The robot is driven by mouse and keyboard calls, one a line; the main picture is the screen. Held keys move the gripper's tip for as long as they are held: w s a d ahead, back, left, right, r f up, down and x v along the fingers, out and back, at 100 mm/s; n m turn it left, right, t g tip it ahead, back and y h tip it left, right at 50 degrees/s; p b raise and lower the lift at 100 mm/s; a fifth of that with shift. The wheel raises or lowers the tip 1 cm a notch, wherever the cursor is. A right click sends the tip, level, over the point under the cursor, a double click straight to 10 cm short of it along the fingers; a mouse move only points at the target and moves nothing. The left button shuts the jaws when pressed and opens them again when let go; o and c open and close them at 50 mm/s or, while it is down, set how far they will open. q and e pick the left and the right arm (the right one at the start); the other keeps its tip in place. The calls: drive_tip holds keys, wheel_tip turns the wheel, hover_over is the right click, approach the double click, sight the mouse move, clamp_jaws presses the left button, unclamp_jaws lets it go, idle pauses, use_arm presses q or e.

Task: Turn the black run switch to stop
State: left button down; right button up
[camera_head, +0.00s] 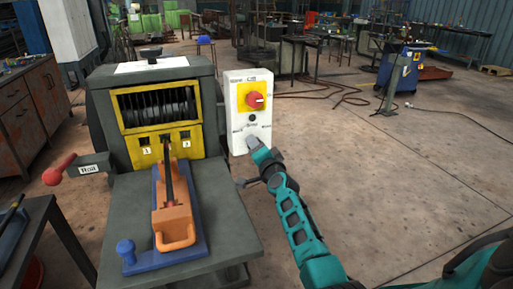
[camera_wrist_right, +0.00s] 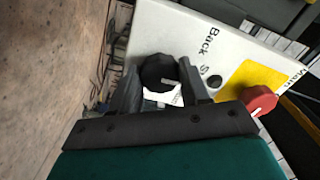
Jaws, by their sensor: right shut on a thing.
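The white control box (camera_head: 238,120) stands at the right side of the machine. My right gripper (camera_head: 254,146) is at the lower part of its front and hides the switch there in the head view. In the right wrist view the black switch knob (camera_wrist_right: 158,72) sits between my two fingers, which are shut on it. A pale mark shows on the knob; I cannot read which position it points to. A red knob (camera_head: 255,100) on a yellow plate is higher on the box, and it also shows in the wrist view (camera_wrist_right: 260,99). My left gripper is not in view.
A small dark button (camera_head: 252,117) sits between the two knobs. The machine has a yellow front frame (camera_head: 142,151), a red-ended lever (camera_head: 53,177) and a blue base with an orange handled block (camera_head: 174,215) on its grey table. Open floor lies to the right.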

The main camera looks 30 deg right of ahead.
drive_tip(key=shift+m, duration=0.3)
drive_tip(key=o, duration=1.1)
drive_tip(key=shift+c, duration=0.2)
use_arm(q)
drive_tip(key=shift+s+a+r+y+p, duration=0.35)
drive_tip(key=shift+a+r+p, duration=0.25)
drive_tip(key=shift+p, duration=0.6)
use_arm(e)
drive_tip(key=v, duration=1.3)
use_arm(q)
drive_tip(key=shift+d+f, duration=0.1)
use_arm(e)
drive_tip(key=shift+d, duration=0.1)
